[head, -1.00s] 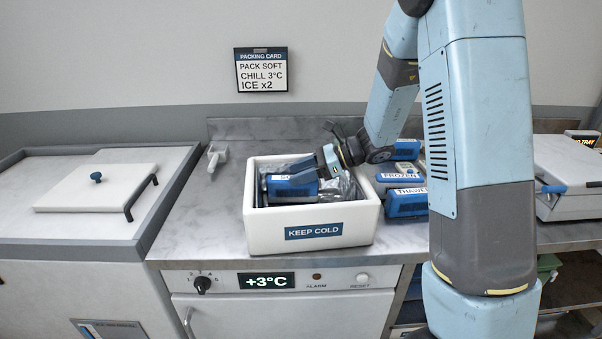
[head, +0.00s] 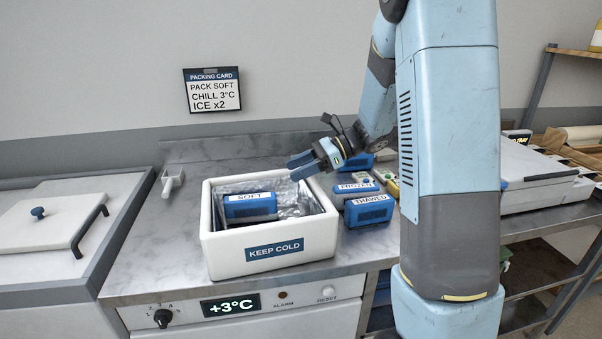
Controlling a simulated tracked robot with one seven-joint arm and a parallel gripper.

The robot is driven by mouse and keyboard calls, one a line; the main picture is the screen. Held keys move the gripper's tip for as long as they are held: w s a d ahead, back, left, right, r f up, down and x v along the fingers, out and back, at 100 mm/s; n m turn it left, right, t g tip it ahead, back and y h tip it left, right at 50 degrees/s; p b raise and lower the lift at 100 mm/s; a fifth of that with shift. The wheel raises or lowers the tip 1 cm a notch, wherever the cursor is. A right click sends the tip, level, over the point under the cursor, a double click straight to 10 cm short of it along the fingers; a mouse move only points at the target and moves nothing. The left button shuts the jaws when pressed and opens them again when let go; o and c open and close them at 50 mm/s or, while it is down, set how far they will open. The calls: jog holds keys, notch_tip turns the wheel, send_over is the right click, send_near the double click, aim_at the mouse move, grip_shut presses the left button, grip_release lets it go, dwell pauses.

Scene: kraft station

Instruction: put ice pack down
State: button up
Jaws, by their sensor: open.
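A blue ice pack (head: 249,208) with a white label reading SOFT lies inside the white KEEP COLD box (head: 222,259). It rests at the left part of the box, on or against the silvery lining (head: 293,199). My gripper (head: 297,167) is open and empty, above the back right rim of the box and apart from the pack. More blue packs stand on the counter right of the box, one labelled THAWED (head: 369,211) and one labelled FROZEN (head: 357,188). Another blue pack behind them is partly hidden by my arm.
A packing card (head: 212,90) on the wall reads PACK SOFT, CHILL 3°C, ICE x2. A lidded white chest (head: 45,222) stands at left, a white scoop-like tool (head: 172,182) on the counter (head: 152,245). A white case (head: 540,180) sits at right.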

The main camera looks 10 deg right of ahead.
jog(key=s+d+r+n+t+h, duration=0.1)
jog(key=s+d+r+n+h, duration=0.1)
jog(key=s+n, duration=0.4)
jog(key=s+d+r+n+t+h, duration=0.2)
jog(key=s+n+h, duration=0.4)
jog(key=s, duration=0.4)
jog(key=s+d+r+n+t+h, duration=0.2)
jog(key=s+r+n+h, duration=0.3)
jog(key=s, duration=0.4)
jog(key=shift+d+r+n, duration=0.6)
jog(key=shift+d+n, duration=0.1)
jog(key=shift+d, duration=0.2)
jog(key=shift+s, duration=0.1)
